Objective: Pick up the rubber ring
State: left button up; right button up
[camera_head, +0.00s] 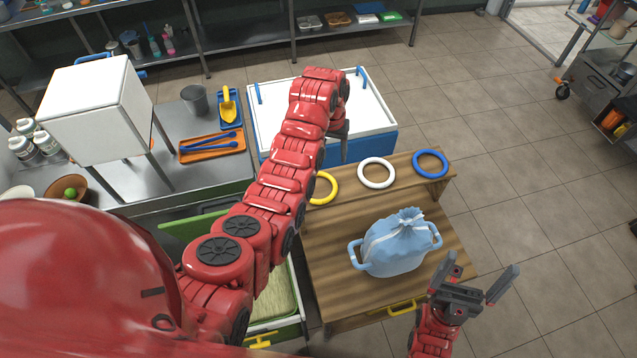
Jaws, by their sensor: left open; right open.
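Three rings lie on the raised back shelf of a wooden table: a yellow ring (335,188), a white ring (376,187) and a blue ring (430,177). My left arm hides part of the yellow ring's left side. My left gripper (343,148) points down above and behind the yellow and white rings, near the front of the white-topped box; its fingers are mostly hidden by the arm. I see nothing held in it. My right gripper (478,283) is open and empty at the table's front right corner, well away from the rings.
A light-blue tied bag in a handled basket (395,248) stands on the wooden table (335,270). A blue cooler-like box with a white top (372,108) is behind. A steel counter with an orange tray (212,147) is at left.

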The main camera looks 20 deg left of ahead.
pick_arm(q)
jog(key=b, duration=1)
send_over(334, 191)
jog(key=f, duration=1)
jog(key=shift+s+a, duration=0.2)
jog(key=shift+f+p, duration=0.5)
jog(key=shift+f, duration=0.45)
jog(key=shift+d+f+p, duration=0.1)
jog(key=shift+f+p, duration=0.05)
jog(key=shift+p, duration=0.25)
notch_tip(334, 191, down, 4)
jog(key=shift+r+p, duration=0.25)
jog(key=shift+p, duration=0.75)
jog(key=shift+w+f, duration=0.1)
jog(key=shift+f, duration=0.6)
grip_shut()
